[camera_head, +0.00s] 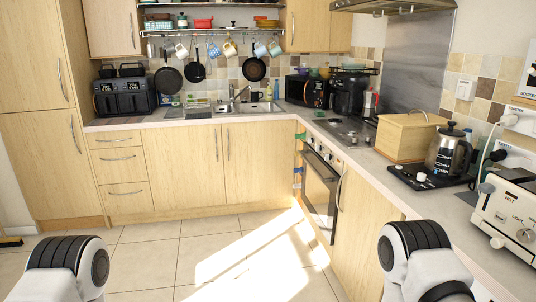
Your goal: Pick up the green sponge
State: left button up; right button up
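I cannot make out the green sponge for certain. A small green item (176,101) stands at the left end of the sink, too small to identify. Another small green patch (319,114) lies on the counter at the back right corner, also unclear. Only rounded white and black links of my two arms show at the bottom left and bottom right. Both of my grippers are out of view.
The sink (243,106) is in the back counter. Several mugs (230,48) and pans (168,80) hang above it. The tiled floor (190,250) is clear.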

aim_at(320, 113)
jog(key=i, duration=3.35)
